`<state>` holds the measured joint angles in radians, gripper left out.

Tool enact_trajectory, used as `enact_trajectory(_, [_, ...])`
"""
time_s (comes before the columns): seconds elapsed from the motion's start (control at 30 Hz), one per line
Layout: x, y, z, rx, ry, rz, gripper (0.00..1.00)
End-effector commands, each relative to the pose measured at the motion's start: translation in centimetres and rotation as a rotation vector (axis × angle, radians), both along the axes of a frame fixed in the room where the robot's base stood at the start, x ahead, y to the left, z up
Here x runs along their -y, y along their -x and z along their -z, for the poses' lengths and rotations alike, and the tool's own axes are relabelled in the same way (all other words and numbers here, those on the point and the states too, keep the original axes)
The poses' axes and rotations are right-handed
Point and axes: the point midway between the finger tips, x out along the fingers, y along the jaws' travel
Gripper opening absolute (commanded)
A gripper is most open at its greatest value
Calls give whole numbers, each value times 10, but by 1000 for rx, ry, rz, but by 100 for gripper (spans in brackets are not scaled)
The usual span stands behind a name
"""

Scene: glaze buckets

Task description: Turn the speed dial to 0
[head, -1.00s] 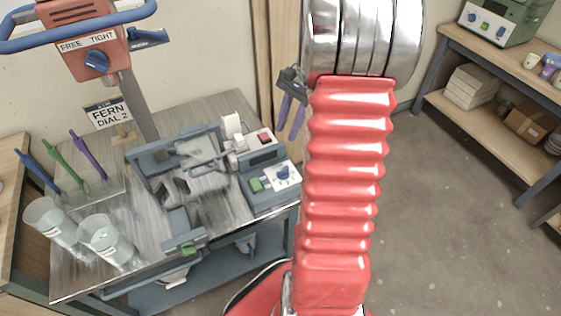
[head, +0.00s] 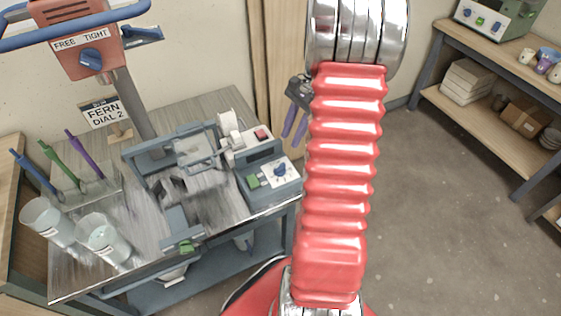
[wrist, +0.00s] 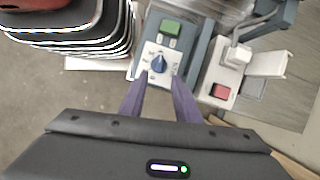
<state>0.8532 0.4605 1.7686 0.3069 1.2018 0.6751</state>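A blue dial (head: 280,169) sits on a white marked plate on the grey control box (head: 268,190), beside a green button (head: 253,181). Its markings are too small to read. In the wrist view the dial (wrist: 158,63) lies just beyond my fingertips, between their lines. My gripper (head: 290,137) has two purple fingers, spread apart and empty. In the wrist view the gripper (wrist: 158,80) shows a clear gap between the fingers. In the head view it hangs above and behind the box, apart from the dial.
A red button (head: 262,134) is on a unit behind the box. An orange machine (head: 85,45) with a FREE/TIGHT knob and a sign reading FERN DIAL 2 (head: 104,113) stand left. Two buckets (head: 102,238) are at the front left. Floor at right is clear.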

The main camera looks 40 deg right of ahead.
Motion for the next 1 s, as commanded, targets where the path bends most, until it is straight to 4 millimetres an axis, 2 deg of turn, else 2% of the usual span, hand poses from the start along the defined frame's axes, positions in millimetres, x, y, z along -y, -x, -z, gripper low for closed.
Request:
enact_trajectory(0.6, [-36, -4, 87, -1, -2, 0, 30])
enact_trajectory(0.8, [-41, -4, 100, -1, -1, 0, 30])
enact_trajectory(1.0, [-42, -4, 101, 0, 0, 0, 30])
